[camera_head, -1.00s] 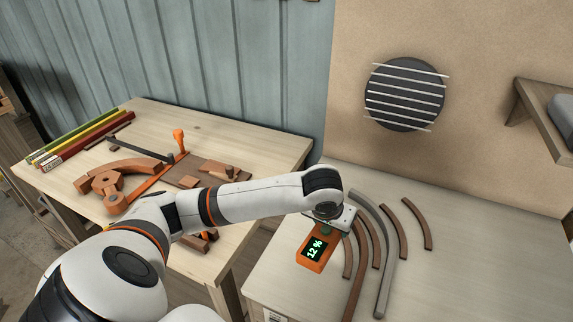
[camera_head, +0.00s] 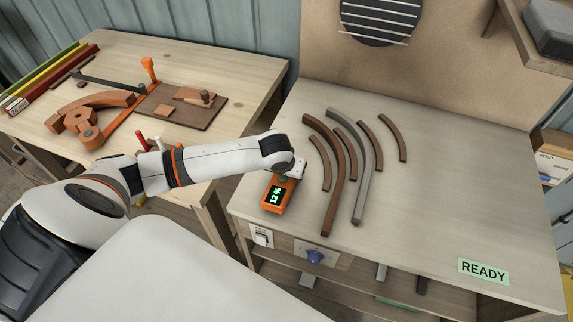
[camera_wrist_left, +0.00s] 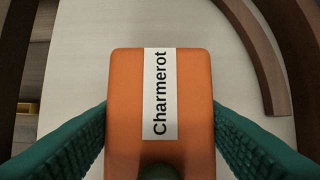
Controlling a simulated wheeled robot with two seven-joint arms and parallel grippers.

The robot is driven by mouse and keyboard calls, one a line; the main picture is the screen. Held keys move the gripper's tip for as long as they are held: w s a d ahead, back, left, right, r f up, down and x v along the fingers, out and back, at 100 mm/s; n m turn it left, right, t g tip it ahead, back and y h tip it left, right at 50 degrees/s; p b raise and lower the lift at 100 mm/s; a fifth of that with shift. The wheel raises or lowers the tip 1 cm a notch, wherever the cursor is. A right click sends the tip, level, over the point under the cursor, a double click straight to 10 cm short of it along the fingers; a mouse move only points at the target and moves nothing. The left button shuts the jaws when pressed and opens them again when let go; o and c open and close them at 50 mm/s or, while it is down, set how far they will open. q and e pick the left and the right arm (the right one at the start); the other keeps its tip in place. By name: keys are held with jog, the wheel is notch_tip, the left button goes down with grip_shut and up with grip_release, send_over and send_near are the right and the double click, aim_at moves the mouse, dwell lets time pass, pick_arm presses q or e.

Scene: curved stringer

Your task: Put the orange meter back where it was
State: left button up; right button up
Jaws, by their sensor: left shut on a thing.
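The orange meter (camera_head: 278,195) is at the left part of the right-hand bench, its display reading 12 %. My left gripper (camera_head: 288,178) is over its far end. In the left wrist view the meter (camera_wrist_left: 125,100) bears a white label reading "Charmerot", and the green fingers of my left gripper (camera_wrist_left: 160,135) press on both its sides. I cannot tell whether the meter touches the bench top. My right gripper is not in view.
Several curved brown strips (camera_head: 333,190) and a grey curved strip (camera_head: 367,180) lie right of the meter. A green READY label (camera_head: 484,271) is at the bench's front right. The bench top (camera_head: 450,190) between is clear. Another bench (camera_head: 225,80) with wooden parts stands left.

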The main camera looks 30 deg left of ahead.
aim_at(281, 185)
pick_arm(q)
jog(key=shift+f, duration=0.15)
jog(key=o, duration=1)
jog(key=v, duration=1.2)
jog(key=shift+d, duration=0.15)
